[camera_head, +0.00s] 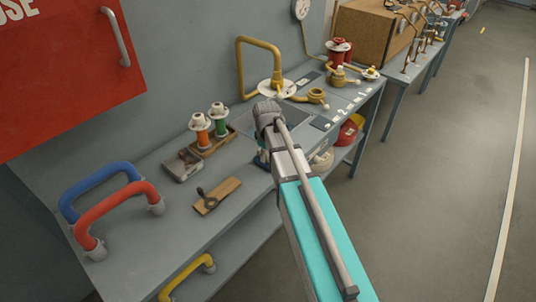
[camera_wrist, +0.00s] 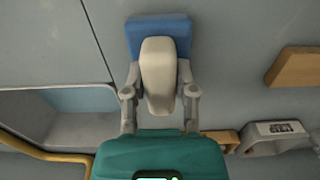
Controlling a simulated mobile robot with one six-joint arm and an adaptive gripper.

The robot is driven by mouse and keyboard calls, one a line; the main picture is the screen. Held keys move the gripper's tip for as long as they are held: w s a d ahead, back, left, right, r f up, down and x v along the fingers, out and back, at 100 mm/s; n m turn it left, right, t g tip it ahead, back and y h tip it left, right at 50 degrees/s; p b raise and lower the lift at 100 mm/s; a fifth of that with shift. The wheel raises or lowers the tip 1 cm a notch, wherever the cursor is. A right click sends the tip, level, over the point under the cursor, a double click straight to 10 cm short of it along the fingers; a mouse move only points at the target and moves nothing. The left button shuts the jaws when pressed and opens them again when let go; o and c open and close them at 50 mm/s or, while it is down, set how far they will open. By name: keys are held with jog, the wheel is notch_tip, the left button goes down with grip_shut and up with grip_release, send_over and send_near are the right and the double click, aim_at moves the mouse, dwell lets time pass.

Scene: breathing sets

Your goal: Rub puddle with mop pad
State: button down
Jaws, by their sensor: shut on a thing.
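My gripper (camera_wrist: 159,92) is shut on a block with a pale beige grip and a blue part at its far end, which I take to be the mop pad (camera_wrist: 158,30). One finger is on each side of the beige grip. The grey bench surface (camera_wrist: 225,40) lies beyond the pad in the wrist view; I cannot tell whether they touch. In the head view my arm hides most of the gripper and the pad. I cannot make out a puddle for certain; a dark flat patch (camera_head: 277,120) on the bench could be a panel.
Blue (camera_head: 85,188) and red (camera_head: 115,212) hose loops stand at the bench's left front. A wooden plate (camera_head: 217,195), a grey box (camera_head: 182,165) and orange and green spools (camera_head: 201,135) are nearby. Yellow pipework (camera_head: 258,45) stands behind. The floor at right is clear.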

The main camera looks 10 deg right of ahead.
jog(key=shift+s+a+f, duration=0.1)
jog(key=shift+s+a, duration=0.75)
jog(key=shift+a, duration=0.25)
jog(key=shift+s, duration=0.1)
jog(key=shift+s+a, duration=0.25)
jog(key=shift+a, duration=0.15)
jog(key=shift+s+a, duration=0.3)
jog(key=shift+a, duration=0.2)
jog(key=shift+s+a, duration=0.3)
jog(key=shift+a, duration=0.2)
jog(key=shift+s+a, duration=1.15)
jog(key=shift+a, duration=0.25)
